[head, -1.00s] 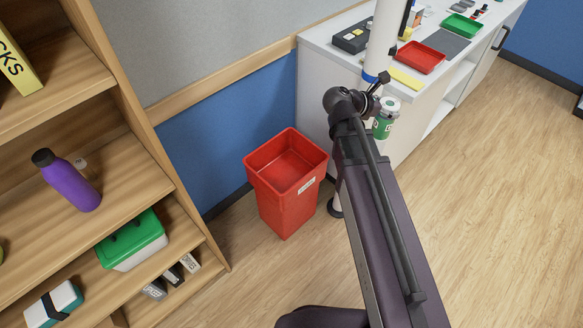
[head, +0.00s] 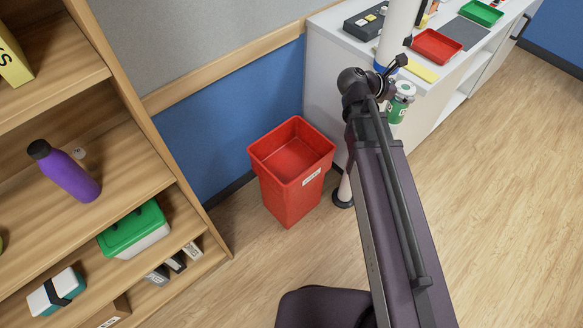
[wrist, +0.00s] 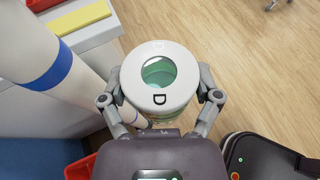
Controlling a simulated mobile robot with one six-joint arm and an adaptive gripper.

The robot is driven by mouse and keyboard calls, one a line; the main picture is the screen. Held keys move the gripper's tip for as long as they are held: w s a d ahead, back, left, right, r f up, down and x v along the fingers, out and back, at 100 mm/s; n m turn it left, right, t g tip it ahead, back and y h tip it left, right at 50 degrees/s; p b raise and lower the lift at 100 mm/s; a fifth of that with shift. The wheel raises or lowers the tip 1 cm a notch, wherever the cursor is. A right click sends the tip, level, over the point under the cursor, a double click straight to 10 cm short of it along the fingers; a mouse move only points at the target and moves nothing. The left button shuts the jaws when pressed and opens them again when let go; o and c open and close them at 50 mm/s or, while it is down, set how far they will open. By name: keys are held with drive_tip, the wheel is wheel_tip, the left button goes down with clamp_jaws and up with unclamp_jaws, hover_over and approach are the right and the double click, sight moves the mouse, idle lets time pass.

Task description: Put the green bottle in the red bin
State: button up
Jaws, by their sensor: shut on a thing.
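The green bottle (head: 398,105), with a white lid and a white label, is off the floor beside the white counter, partly behind my arm. In the wrist view the bottle (wrist: 160,78) is seen from above, its pale ring-shaped top between the fingers of my gripper (wrist: 160,98). My gripper is shut on it; the fingers are mostly hidden in the head view. The red bin (head: 312,185) stands on the floor left of my arm, open at the top and apparently empty. A corner of the bin (wrist: 80,169) shows at the bottom left of the wrist view.
A white post (head: 402,30) with a blue band stands between bin and counter, close to my wrist. The white counter (head: 335,85) holds a red tray (head: 437,46) and a green tray (head: 482,12). A wooden shelf (head: 150,150) is at the left. Floor at the right is clear.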

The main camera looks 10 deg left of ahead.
drive_tip(key=w+a+f+n+t+y+b, duration=0.1)
drive_tip(key=w+a+f+b, duration=0.3)
drive_tip(key=a+f+b, duration=0.4)
drive_tip(key=w+a+f+n+t+y+b, duration=0.1)
drive_tip(key=w+a+f+b, duration=0.3)
drive_tip(key=f+b, duration=1.3)
drive_tip(key=w+a+f+n+t+y+b, duration=0.1)
drive_tip(key=w+a+f+b, duration=0.3)
drive_tip(key=a+f+b, duration=0.7)
drive_tip(key=shift+a+f+n+t+b, duration=0.35)
drive_tip(key=shift+f+n+t+b, duration=0.45)
drive_tip(key=shift+n, duration=0.1)
wheel_tip(320, 180, down, 6)
drive_tip(key=b, duration=0.6)
drive_tip(key=shift+f, duration=0.1)
drive_tip(key=shift+f+b, duration=1.85)
drive_tip(key=shift+b, duration=0.1)
